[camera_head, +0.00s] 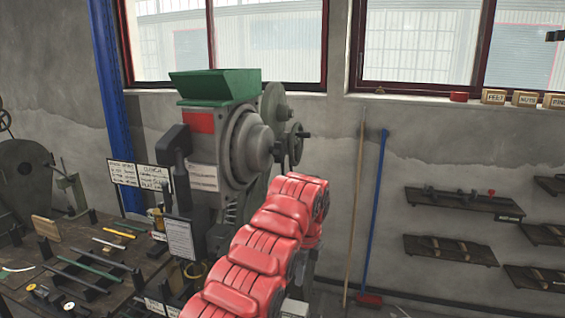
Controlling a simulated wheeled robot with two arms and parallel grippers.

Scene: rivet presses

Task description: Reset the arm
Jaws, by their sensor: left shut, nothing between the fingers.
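My red ribbed arm (268,232) rises from the bottom centre and bends at its top, in front of the large grey press. A grey part (300,272) hangs below the bend, partly behind the red links. My left gripper (295,307) shows only in small part at the bottom edge, shut and empty, with its fingertips hard to make out. My right gripper is not in view.
The grey press (205,150) with a green hopper (215,85) stands close behind my arm. A workbench with tools (75,245) is at the left. A broom (375,220) leans on the wall, and shelves (450,250) hang at the right.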

